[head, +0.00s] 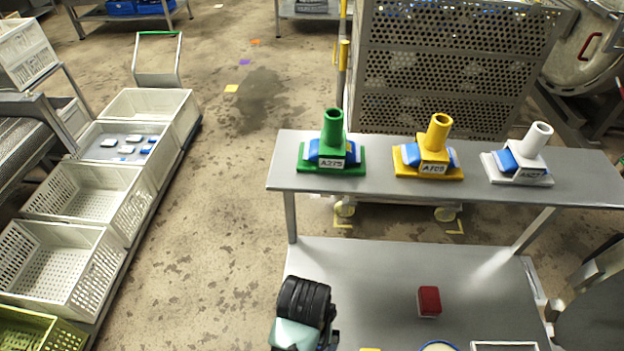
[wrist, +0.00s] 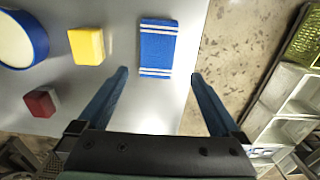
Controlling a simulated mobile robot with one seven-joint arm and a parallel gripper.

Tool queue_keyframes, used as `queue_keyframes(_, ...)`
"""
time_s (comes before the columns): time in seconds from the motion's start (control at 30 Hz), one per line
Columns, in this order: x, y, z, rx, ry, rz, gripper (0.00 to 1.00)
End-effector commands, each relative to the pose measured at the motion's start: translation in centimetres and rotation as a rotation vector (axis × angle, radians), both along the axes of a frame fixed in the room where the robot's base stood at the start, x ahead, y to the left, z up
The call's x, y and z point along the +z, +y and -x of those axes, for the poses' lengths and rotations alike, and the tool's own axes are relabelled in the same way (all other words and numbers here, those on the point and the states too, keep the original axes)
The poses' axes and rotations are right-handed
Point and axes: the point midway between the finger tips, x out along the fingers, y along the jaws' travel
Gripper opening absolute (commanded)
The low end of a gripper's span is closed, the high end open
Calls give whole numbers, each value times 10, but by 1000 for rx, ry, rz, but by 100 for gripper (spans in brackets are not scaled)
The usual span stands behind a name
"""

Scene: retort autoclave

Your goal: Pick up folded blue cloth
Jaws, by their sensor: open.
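The folded blue cloth (wrist: 157,47) with white stripes shows in the wrist view. It lies flat near the edge of the grey table (wrist: 60,100). My gripper (wrist: 158,74) is open and empty. Its two blue fingers are spread wide, and in the picture the cloth lies between and just beyond the fingertips. I see no contact with the cloth. In the head view my arm's dark wrist part (head: 305,300) is over the left side of the table, and the cloth is not visible there.
A yellow block (wrist: 86,46), a red block (wrist: 41,101) and a blue-rimmed round container (wrist: 20,40) are left of the cloth in the wrist view. Green, yellow and white holders (head: 427,160) stand on the raised shelf (head: 380,183). White crates (head: 60,260) line the floor at left.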

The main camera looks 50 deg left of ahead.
Motion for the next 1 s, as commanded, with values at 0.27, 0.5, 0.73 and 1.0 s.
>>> queue_keyframes(0.27, -42, -1, 0, -1, 1, 1, 100)
queue_keyframes(0.5, -59, -2, -1, -1, 1, 1, 100)
queue_keyframes(0.73, -90, -3, -4, 0, -1, -1, 100)
queue_keyframes(1.0, -98, -3, -4, -1, -3, -2, 100)
